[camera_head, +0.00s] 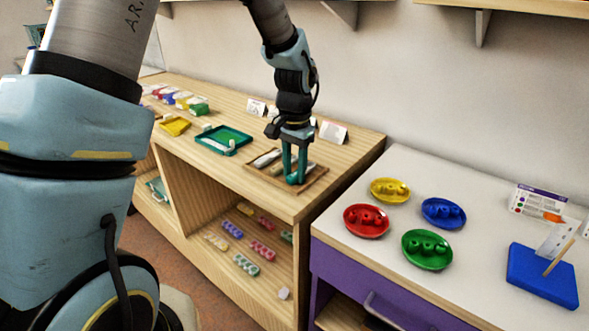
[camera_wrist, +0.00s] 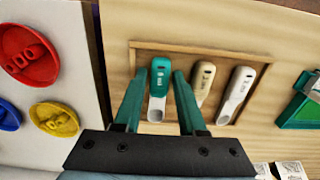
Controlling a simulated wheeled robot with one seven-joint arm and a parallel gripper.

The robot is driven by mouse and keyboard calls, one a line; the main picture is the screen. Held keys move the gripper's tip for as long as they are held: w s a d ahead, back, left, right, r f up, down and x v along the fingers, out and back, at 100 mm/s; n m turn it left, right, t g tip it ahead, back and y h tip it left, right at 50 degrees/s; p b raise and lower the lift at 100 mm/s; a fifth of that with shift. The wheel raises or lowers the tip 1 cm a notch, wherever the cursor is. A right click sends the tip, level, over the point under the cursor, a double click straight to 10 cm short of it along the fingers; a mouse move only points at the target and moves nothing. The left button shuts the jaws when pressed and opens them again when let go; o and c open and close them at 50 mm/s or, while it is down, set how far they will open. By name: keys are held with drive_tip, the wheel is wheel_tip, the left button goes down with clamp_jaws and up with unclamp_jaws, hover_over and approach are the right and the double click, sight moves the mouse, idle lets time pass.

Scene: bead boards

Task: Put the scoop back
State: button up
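A wooden tray (camera_wrist: 225,53) holds three scoops lying side by side. The teal scoop (camera_wrist: 159,80) lies in its left part in the wrist view, with its bowl toward me. A beige scoop (camera_wrist: 202,84) and a white scoop (camera_wrist: 238,88) lie to its right. My gripper (camera_wrist: 158,80) is open, its teal fingers on either side of the teal scoop, with narrow gaps showing. In the head view my gripper (camera_head: 295,181) points down at the tray (camera_head: 257,178) near the wooden counter's right end and hides part of the scoops.
A green tray (camera_head: 223,139) and a yellow tray (camera_head: 174,126) stand farther left on the wooden counter (camera_head: 255,115). White cards stand behind. Several coloured bead dishes, including a red one (camera_head: 366,221), and a blue board (camera_head: 541,275) sit on the white-topped cabinet at right.

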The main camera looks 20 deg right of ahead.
sight(295, 174)
wheel_tip(295, 174, up, 12)
drive_tip(key=b, duration=0.2)
drive_tip(key=s+a+f+n, duration=0.1)
drive_tip(key=a+f+n, duration=0.1)
drive_tip(key=a, duration=0.8)
drive_tip(key=s+a+f+n+t, duration=0.1)
drive_tip(key=a+f+n, duration=0.2)
drive_tip(key=a, duration=0.7)
drive_tip(key=s+a+f+n, duration=0.2)
drive_tip(key=a+n, duration=0.4)
drive_tip(key=a, duration=0.4)
drive_tip(key=shift+f+t, duration=0.3)
drive_tip(key=shift+a, duration=0.1)
